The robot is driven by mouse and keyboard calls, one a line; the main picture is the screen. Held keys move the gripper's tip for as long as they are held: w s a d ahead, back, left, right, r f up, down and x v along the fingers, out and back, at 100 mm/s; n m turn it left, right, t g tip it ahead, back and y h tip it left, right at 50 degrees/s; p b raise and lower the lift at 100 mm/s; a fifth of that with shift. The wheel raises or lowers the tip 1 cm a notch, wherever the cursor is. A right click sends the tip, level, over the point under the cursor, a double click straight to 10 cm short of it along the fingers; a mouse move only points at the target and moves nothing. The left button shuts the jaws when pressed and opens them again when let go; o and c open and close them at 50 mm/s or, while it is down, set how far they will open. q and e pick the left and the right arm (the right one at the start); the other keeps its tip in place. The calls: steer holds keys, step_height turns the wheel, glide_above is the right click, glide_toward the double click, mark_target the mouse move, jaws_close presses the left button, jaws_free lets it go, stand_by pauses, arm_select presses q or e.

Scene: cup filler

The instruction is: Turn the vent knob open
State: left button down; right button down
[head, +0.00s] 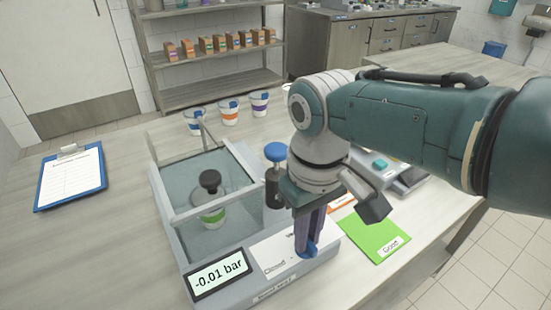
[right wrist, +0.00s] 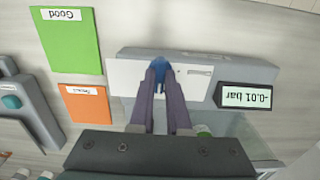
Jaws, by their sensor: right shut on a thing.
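The cup filler (head: 168,205) is a grey machine with a clear-walled chamber. Its display (head: 218,274) reads -0.01 bar. The blue vent knob (head: 310,250) is on the white front panel and is mostly covered by my fingers; it also shows in the right wrist view (right wrist: 161,67). My right gripper (head: 306,238) points down with its purple fingers shut on the knob. The fingers sit on both sides of it in the right wrist view (right wrist: 160,85). My left gripper is not in view.
A cup with a green band (head: 212,217) stands in the chamber under a dark plunger. A blue-topped post (head: 275,152) stands beside my gripper. A green "Good" card (head: 374,236) lies to the right. Several cups stand behind. A clipboard (head: 72,178) lies at left.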

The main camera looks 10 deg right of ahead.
steer(key=c, duration=0.9)
jaws_free()
steer(key=shift+r, duration=0.1)
step_height(320, 180, up, 10)
steer(key=p, duration=0.5)
